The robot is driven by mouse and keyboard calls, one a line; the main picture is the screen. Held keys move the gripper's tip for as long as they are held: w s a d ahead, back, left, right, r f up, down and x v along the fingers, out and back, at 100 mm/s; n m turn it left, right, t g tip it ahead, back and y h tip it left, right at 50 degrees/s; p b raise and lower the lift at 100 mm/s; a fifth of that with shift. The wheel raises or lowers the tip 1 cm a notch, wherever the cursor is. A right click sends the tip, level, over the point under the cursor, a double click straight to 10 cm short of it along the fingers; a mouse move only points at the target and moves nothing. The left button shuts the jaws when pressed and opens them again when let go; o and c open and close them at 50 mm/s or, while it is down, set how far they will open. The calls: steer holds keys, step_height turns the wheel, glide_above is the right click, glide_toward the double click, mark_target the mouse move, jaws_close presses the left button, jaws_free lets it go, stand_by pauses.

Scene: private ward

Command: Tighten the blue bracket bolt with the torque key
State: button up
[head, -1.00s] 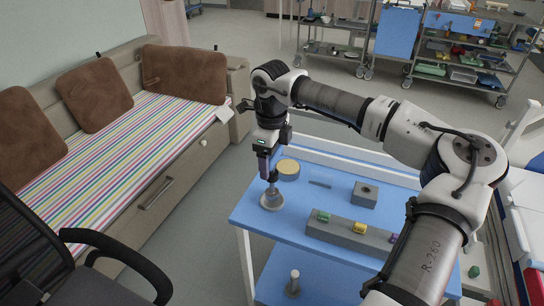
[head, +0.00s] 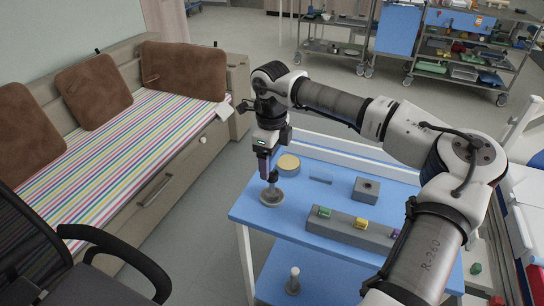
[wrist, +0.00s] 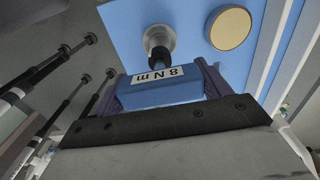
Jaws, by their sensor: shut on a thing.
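My gripper (head: 266,176) points down over the near left corner of the blue table. It is shut on the torque key (wrist: 160,90), a blue block with a white label reading 8 Nm, held between the two fingers in the wrist view. The key's dark shaft points to the middle of a round grey metal piece (wrist: 159,40), which also stands on the table in the head view (head: 271,198). I cannot tell whether the shaft tip touches it. No blue bolt head can be made out; the key and its shaft may cover it.
On the blue table (head: 300,207) are a round tan-topped disc (head: 288,163), a small blue piece (head: 321,177), a grey block with a hole (head: 366,190) and a long grey bar (head: 340,228) with green, yellow and purple pieces. A grey post (head: 294,279) stands on the lower shelf.

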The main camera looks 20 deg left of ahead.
steer(key=shift+f, duration=0.15)
stand_by(0.3)
steer(key=shift+f+b, duration=0.15)
steer(key=shift+b, duration=0.15)
steer(key=o, duration=1.5)
steer(key=shift+o, duration=0.2)
step_height(320, 180, up, 18)
steer(key=p, duration=0.3)
steer(key=shift+a, duration=0.1)
